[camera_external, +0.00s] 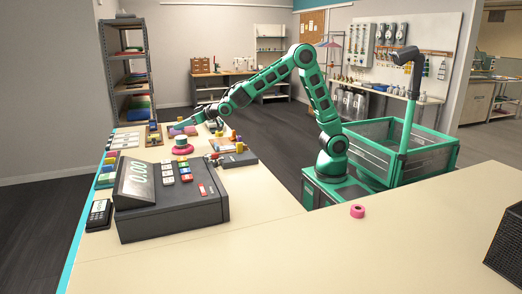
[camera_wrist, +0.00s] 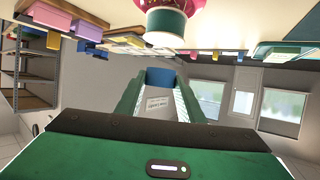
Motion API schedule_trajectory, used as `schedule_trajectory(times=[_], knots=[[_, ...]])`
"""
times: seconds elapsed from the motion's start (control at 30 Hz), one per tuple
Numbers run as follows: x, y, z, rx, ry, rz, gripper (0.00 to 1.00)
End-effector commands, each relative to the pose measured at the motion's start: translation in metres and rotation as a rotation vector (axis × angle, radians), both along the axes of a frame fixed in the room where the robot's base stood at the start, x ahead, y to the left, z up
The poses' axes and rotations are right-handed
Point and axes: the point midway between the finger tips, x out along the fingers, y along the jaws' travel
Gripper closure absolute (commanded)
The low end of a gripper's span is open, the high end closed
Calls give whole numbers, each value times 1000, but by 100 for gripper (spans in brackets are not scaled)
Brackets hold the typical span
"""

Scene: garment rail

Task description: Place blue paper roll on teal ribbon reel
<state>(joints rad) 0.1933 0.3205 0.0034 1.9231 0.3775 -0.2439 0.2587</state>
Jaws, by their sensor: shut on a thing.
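The blue paper roll (camera_wrist: 160,77) shows in the wrist view between the far ends of my green fingers. My gripper (camera_wrist: 161,88) is shut on it. The teal ribbon reel (camera_wrist: 167,25) is at the top of the wrist view, with a pale end face and a pink round thing (camera_wrist: 160,5) against it. In the external view the reel (camera_external: 181,140) sits on the pink piece on the counter. My gripper (camera_external: 180,125) is above the counter near the reel there; the held roll is too small to make out. In the wrist view, roll and reel appear apart.
A cash register (camera_external: 170,190) stands on the counter (camera_external: 280,235) in front of the reel. Small coloured items lie around the reel. A pink ring (camera_external: 357,211) lies at the counter's right part. A shelf rack (camera_external: 125,70) stands behind left. The front counter is mostly clear.

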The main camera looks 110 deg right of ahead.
Motion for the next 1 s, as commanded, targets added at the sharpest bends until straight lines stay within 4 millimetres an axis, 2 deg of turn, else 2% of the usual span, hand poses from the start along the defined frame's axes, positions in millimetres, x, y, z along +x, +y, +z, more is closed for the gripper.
schedule_trajectory(times=[0.17, 0.43, 0.77, 0.8, 0.87, 1.0], knots=[[1, -3, -8, 0, 0, 1, 87], [1, -2, -41, 0, 1, 0, 87], [1, -2, -44, -1, 1, 0, 87], [1, -2, -44, -1, 1, 0, 61], [1, -2, -44, -1, 0, 0, 47], [1, -2, -43, -1, 0, 0, 47]])
